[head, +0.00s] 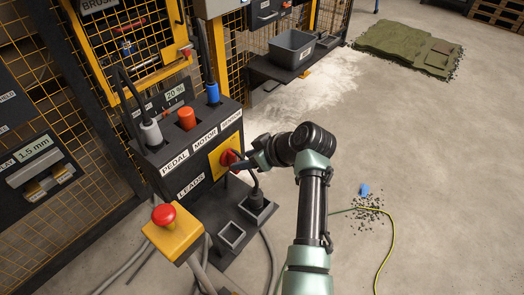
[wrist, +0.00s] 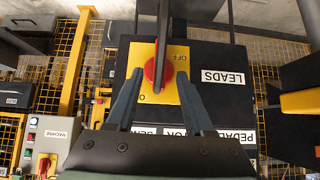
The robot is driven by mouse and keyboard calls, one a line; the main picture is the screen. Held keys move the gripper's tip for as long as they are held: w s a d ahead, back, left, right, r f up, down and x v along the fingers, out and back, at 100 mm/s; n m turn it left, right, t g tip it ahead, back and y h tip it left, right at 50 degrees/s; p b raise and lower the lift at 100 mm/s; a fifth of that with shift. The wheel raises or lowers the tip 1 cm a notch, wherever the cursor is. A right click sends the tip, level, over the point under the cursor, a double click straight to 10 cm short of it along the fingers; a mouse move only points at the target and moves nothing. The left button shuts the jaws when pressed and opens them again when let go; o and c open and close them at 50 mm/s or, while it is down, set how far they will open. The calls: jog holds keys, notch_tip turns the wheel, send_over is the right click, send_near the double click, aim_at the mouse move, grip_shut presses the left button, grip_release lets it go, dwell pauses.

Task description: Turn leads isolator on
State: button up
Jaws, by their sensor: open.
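The leads isolator is a red rotary knob (head: 229,157) on a yellow plate (head: 219,163), on the side of a dark box labelled LEADS, PEDAL, MOTOR and SENSOR. In the wrist view the red knob (wrist: 153,72) sits on its yellow plate (wrist: 170,97), with OFF printed near one edge. The knob's narrow grip lies roughly along the picture's vertical. My gripper (wrist: 160,75) is open, with one finger on each side of the knob. A gap shows beside each finger, so contact cannot be told. In the head view my gripper (head: 247,163) partly hides the plate.
The box top holds grey (head: 151,131), red (head: 186,118) and blue (head: 213,93) plugs. A black cable plug (head: 256,202) stands just below my gripper. A red stop button (head: 163,215) is at front left. Open floor lies to the right, with a yellow-green cable (head: 391,235).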

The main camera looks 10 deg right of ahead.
jog(key=p+v, duration=0.1)
jog(key=v, duration=0.8)
jog(key=shift+s+d+r, duration=0.1)
jog(key=shift+d, duration=0.05)
jog(key=w+a+r+m+t+h, duration=0.2)
jog(key=r+t, duration=0.3)
jog(key=r, duration=0.8)
jog(key=w+a+r+m+t+h, duration=0.15)
jog(key=r+t, duration=0.35)
jog(key=r, duration=0.7)
jog(key=s+a+r+m+t+h, duration=0.1)
jog(key=s+a+r+m+t, duration=0.15)
jog(key=s+r+t, duration=0.6)
jog(key=s+a+r+m+t+h, duration=0.1)
jog(key=s+r+m+t+h, duration=0.15)
jog(key=s+r, duration=1.15)
notch_tip(320, 180, up, 21)
jog(key=w+p, duration=0.2)
jog(key=p, duration=1.7)
jog(key=shift+d+r+y+p, duration=0.2)
jog(key=shift+y+p, duration=0.1)
jog(key=shift+w+m, duration=0.15)
jog(key=shift+m, duration=0.1)
